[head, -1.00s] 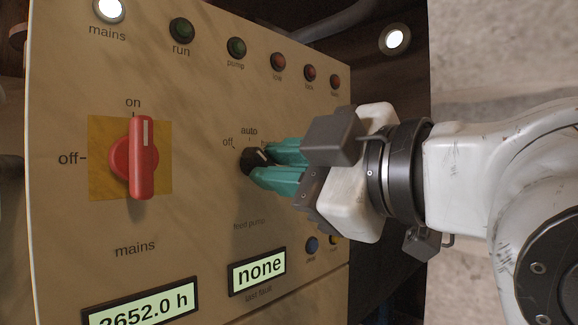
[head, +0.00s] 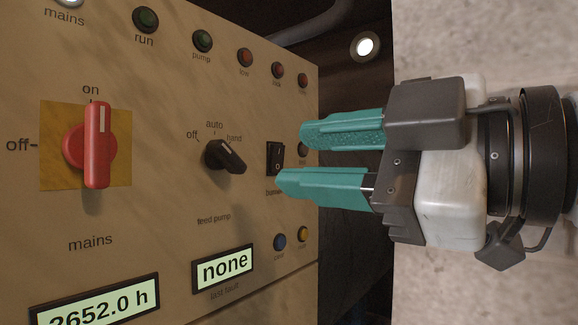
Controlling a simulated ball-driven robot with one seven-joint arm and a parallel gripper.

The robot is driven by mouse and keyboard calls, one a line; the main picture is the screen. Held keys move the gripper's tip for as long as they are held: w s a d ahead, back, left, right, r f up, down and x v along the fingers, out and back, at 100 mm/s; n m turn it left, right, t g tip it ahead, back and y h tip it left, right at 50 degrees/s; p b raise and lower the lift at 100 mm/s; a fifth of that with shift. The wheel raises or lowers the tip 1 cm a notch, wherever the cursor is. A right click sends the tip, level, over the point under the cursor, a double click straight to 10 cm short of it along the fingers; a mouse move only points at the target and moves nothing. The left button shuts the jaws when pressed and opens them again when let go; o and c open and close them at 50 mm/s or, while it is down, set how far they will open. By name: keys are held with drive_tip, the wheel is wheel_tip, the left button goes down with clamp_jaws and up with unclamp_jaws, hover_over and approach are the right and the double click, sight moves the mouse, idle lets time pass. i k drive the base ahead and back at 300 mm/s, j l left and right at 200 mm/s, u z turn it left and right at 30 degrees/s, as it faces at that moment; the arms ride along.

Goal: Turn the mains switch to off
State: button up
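The mains switch (head: 97,145) is a red handle on a yellow plate (head: 58,165), left on the tan panel. Its handle stands upright with the white mark at the top, towards "on"; "off" is printed to its left. My gripper (head: 293,157) has teal fingers pointing left, spread apart with nothing between them. It is in front of the panel's right part, well right of the mains switch and not touching it.
The black feed pump knob (head: 225,157) is between the mains switch and my gripper, slanted from upper left to lower right. A black rocker switch (head: 276,158) is by my fingertips. Lamps line the top; displays (head: 225,268) sit below.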

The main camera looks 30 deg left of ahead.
sight(90, 146)
drive_tip(key=k+j+z, duration=0.3)
drive_tip(key=j, duration=0.25)
drive_tip(key=k+j+z, duration=0.3)
drive_tip(key=k+j, duration=0.15)
drive_tip(key=k, duration=0.1)
